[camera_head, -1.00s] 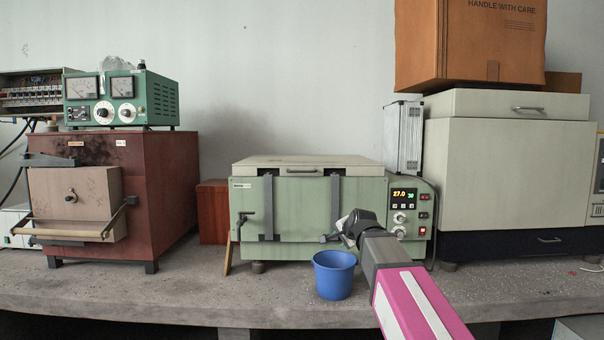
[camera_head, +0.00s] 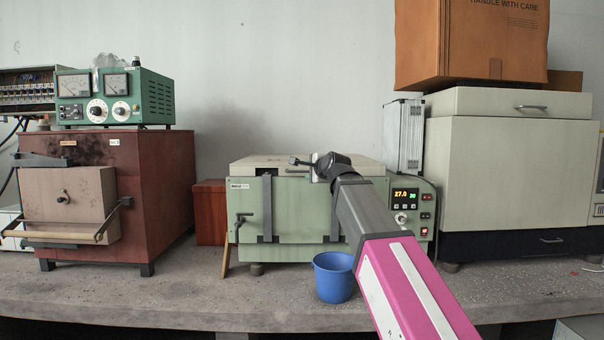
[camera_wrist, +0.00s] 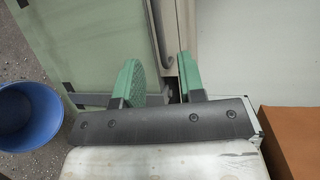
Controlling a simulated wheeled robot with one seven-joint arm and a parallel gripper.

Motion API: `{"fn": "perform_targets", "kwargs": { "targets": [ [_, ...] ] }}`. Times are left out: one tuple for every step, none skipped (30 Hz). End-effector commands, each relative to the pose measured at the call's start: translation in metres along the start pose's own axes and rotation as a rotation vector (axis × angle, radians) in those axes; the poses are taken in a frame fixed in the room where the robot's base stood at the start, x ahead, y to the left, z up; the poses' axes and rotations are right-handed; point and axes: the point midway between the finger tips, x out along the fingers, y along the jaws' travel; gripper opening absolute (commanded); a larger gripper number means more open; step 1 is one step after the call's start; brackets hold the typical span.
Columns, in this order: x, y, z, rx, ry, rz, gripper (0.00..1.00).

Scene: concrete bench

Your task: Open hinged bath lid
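The bath is a pale green box (camera_head: 288,225) with a cream lid (camera_head: 255,161) that lies shut on top. A handle (camera_head: 290,172) sits on the lid's front edge, partly hidden behind my gripper. My gripper (camera_head: 303,163) is in front of the lid's front edge, right of its middle. In the wrist view my gripper (camera_wrist: 160,80) is open, its green finger pads apart. A beige-grey handle bar (camera_wrist: 161,40) runs down towards the gap between them. I cannot tell whether the pads touch it.
A blue bucket (camera_head: 334,277) stands on the concrete bench (camera_head: 180,300) before the bath. A control panel (camera_head: 406,207) is at the bath's right end. A silver case (camera_head: 403,137) and a cream cabinet (camera_head: 515,175) stand right; a brown furnace (camera_head: 165,190) stands left.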

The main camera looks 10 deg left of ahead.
Motion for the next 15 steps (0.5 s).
{"fn": "perform_targets", "kwargs": {
  "targets": [
    [0.011, -0.001, 0.0, -0.001, 0.0, 0.001, 0.36],
    [0.016, -0.002, 0.0, -0.001, -0.001, 0.001, 0.36],
    [0.023, -0.002, 0.0, -0.001, -0.001, 0.002, 0.36],
    [0.028, -0.002, 0.0, -0.001, -0.001, 0.002, 0.36],
    [0.034, -0.002, 0.0, -0.001, -0.001, 0.002, 0.36],
    [0.041, -0.002, 0.0, -0.001, 0.0, 0.002, 0.36],
    [0.047, -0.002, -0.001, -0.001, 0.0, 0.002, 0.36],
    [0.052, -0.002, -0.001, -0.002, 0.0, 0.002, 0.36],
    [0.059, -0.002, -0.001, -0.002, 0.0, 0.002, 0.36],
    [0.064, -0.002, -0.001, -0.002, 0.0, 0.002, 0.36],
    [0.068, -0.002, -0.001, -0.002, 0.0, 0.002, 0.36],
    [0.073, -0.001, -0.001, -0.002, 0.0, 0.002, 0.36],
    [0.076, -0.001, -0.001, -0.002, 0.001, 0.002, 0.36],
    [0.079, -0.001, -0.001, -0.002, 0.001, 0.001, 0.36],
    [0.082, -0.001, -0.001, -0.002, 0.001, 0.001, 0.36]
  ]
}}
